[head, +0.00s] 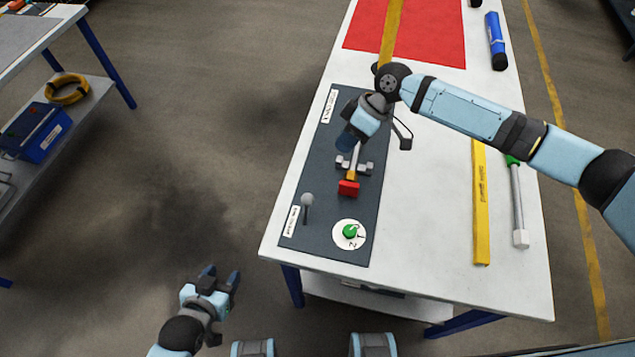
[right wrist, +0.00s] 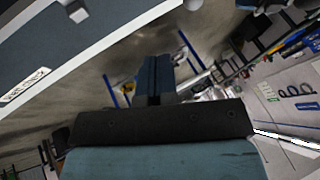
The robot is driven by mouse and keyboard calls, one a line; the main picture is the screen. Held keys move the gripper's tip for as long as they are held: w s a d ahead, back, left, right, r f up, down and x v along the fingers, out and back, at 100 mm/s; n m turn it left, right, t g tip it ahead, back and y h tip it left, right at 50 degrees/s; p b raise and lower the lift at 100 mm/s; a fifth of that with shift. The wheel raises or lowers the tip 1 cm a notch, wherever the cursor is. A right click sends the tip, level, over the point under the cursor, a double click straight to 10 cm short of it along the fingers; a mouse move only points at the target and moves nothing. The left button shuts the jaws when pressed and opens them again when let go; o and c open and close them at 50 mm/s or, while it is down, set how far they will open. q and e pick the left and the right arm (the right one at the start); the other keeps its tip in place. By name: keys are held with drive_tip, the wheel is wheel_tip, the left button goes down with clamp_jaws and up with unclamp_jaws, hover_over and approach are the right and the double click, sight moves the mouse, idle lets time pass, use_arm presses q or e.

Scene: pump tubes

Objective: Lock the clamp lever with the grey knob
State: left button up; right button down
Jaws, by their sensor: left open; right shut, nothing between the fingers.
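The grey knob (head: 307,199) tops a thin dark lever standing near the front left corner of the dark panel (head: 325,245). A label lies beside it. My right gripper (head: 345,142) is shut and empty, over the panel's middle, farther back than the grey knob and apart from it. Its closed fingers (right wrist: 157,78) show in the right wrist view, pointing past the panel edge (right wrist: 110,48) toward the floor. My left gripper (head: 224,281) is open and empty, over the floor left of the table.
A red handle (head: 348,187) on a metal fitting stands right of the grey knob. A green knob (head: 350,231) on a white dial is near the panel's front. A yellow bar (head: 481,215) and a grey rod (head: 518,205) lie on the white table (head: 425,255) to the right.

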sight(307, 210)
drive_tip(key=shift+w+d+r, duration=0.2)
drive_tip(key=shift+d+r, duration=0.05)
drive_tip(key=shift+a+f, duration=0.1)
drive_tip(key=p+x, duration=0.1)
drive_tip(key=x, duration=0.9)
drive_tip(key=shift+s+p, duration=0.2)
drive_tip(key=shift+p, duration=0.2)
drive_tip(key=shift+s+a+f+p, duration=0.1)
drive_tip(key=shift+s+a+p, duration=0.15)
drive_tip(key=shift+s, duration=0.3)
drive_tip(key=shift+s+a+p, duration=0.2)
drive_tip(key=shift+s+a, duration=0.05)
drive_tip(key=shift+s, duration=0.25)
drive_tip(key=shift+s+a+f, duration=0.15)
drive_tip(key=shift+s+a, duration=0.1)
drive_tip(key=shift+s, duration=0.25)
drive_tip(key=shift+f, duration=0.1)
